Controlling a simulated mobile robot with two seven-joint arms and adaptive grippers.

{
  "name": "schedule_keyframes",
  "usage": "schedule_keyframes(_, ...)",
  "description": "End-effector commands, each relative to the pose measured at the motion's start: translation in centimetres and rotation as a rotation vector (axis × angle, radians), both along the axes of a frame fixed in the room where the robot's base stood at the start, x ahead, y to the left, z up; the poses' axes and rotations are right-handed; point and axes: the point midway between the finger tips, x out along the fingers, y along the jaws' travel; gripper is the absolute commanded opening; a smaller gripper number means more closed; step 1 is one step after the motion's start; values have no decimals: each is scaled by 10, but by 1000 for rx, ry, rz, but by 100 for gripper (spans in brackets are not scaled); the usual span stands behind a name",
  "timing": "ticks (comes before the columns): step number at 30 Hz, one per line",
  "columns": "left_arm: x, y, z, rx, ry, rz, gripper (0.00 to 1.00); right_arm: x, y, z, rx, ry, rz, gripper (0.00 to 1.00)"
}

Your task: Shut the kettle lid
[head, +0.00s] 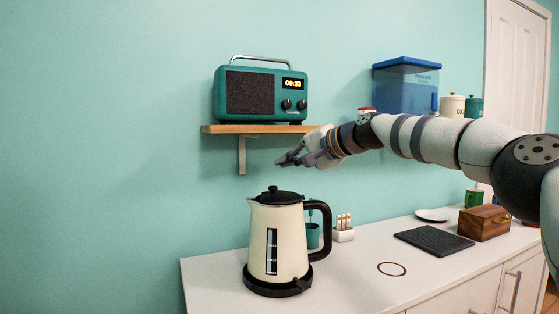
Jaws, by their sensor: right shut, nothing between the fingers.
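The cream kettle (277,238) stands upright on its black base on the white counter, in the middle of the head view. Its black lid (279,196) with a knob sits on top and looks level with the rim; a small gap cannot be ruled out from here. The black handle is on the right and the spout on the left. My right gripper (285,162) is shut and empty, above the kettle and apart from the lid, pointing left. My left gripper is not in view.
A wall shelf (262,129) with a teal radio (262,94) is just above the gripper. A teal mug (312,235) and a toast rack (343,229) stand behind the kettle. A dark board (434,240) and wooden box (484,222) lie right. The front counter is mostly clear.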

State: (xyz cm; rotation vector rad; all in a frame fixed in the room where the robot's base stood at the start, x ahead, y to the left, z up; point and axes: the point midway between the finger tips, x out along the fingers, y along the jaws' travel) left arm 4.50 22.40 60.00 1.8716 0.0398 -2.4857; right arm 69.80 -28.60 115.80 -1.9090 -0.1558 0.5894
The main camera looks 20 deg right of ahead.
Motion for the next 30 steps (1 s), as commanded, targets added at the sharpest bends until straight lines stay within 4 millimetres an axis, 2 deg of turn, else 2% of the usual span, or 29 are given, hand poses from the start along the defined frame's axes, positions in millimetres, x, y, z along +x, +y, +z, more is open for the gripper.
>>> schedule_keyframes(6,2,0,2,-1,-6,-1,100,7,8,-6,-186,68,-1,0)
schedule_keyframes(15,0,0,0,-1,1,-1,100,13,23,-20,-375,147,-1,0)
schedule_keyframes(30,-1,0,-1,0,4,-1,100,16,31,-28,-373,147,-1,0)
